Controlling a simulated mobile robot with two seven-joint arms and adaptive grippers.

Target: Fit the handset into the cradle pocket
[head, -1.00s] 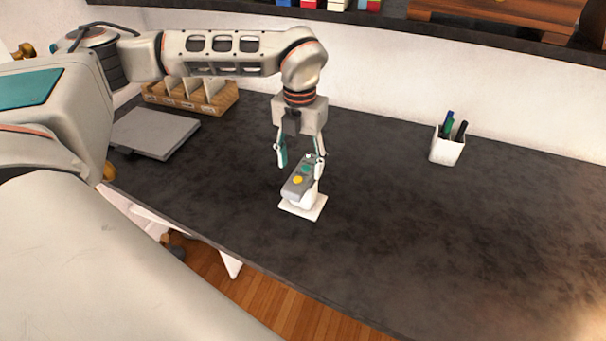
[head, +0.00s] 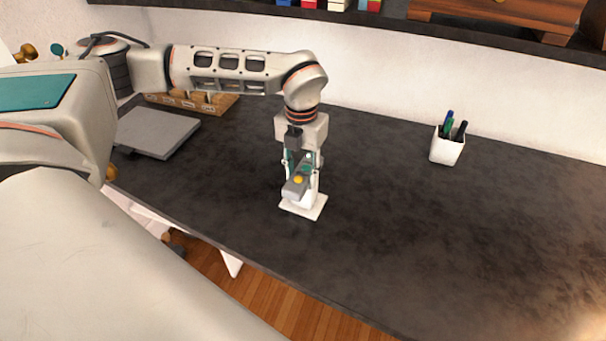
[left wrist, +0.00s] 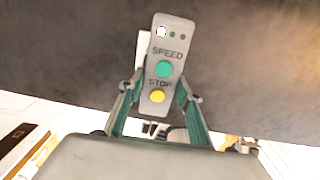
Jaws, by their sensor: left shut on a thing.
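The handset (head: 297,181) is a grey bar with a teal and a yellow button. In the left wrist view the handset (left wrist: 166,52) shows the words SPEED and STOP. A white edge of the cradle (left wrist: 143,48) shows behind the handset in the wrist view. My left gripper (head: 301,172) points down and is shut on the handset, one finger on each side. My right gripper is not in view.
A white cup with pens (head: 447,149) stands at the right near the wall. A grey flat box (head: 157,132) and a wooden divided tray (head: 215,102) are at the back left. The dark desk (head: 430,240) is clear around the cradle; its front edge is close.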

